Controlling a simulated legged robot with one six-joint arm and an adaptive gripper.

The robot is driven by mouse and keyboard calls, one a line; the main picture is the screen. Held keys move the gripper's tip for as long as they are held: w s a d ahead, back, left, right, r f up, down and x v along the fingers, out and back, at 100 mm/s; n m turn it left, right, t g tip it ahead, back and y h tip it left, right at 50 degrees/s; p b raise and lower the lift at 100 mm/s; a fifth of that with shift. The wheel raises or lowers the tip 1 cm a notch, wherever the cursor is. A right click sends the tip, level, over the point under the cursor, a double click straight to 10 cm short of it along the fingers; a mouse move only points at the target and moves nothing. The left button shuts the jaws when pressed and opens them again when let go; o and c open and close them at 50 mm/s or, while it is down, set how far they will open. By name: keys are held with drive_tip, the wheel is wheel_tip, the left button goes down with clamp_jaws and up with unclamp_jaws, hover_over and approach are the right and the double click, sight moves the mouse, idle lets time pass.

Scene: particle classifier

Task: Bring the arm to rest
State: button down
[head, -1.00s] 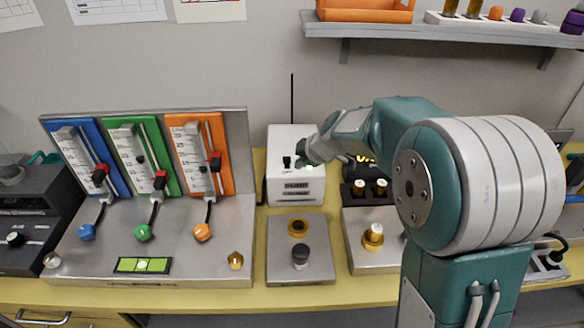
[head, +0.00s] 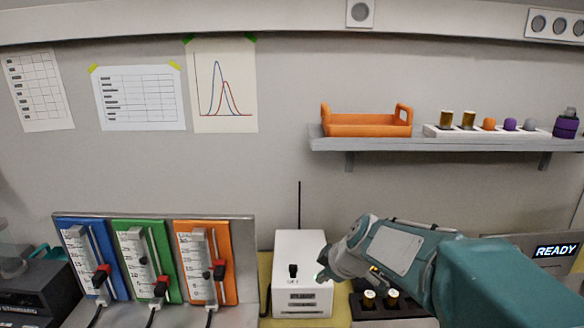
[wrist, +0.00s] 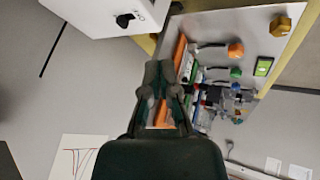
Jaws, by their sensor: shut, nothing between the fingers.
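My teal and grey arm reaches in from the lower right of the head view. My gripper (head: 326,262) is beside the right side of the white box (head: 302,275), which has a black knob and an antenna. I cannot tell from the head view if it touches the box. In the wrist view my gripper (wrist: 163,75) shows dark fingers close together with nothing held. The white box also shows at the upper left of the wrist view (wrist: 105,12).
The panel with blue, green and orange flow meters (head: 155,262) stands left of the white box. A shelf (head: 440,143) above holds an orange tray (head: 367,124) and a white rack (head: 480,133). Vials with gold caps (head: 380,298) stand under my arm.

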drive_tip(key=s+d+r+m+h, duration=0.1)
drive_tip(key=s+m, duration=0.3)
drive_tip(key=s, duration=0.4)
drive_tip(key=s+d+r+m+h, duration=0.1)
drive_tip(key=s+d+m, duration=0.3)
drive_tip(key=s, duration=0.4)
drive_tip(key=s+d+r+m+h, duration=0.1)
drive_tip(key=s+d+m+h, duration=0.1)
drive_tip(key=s+m, duration=0.3)
drive_tip(key=s+d, duration=0.1)
drive_tip(key=s, duration=0.2)
drive_tip(key=shift+s+m, duration=0.3)
drive_tip(key=shift+s, duration=0.1)
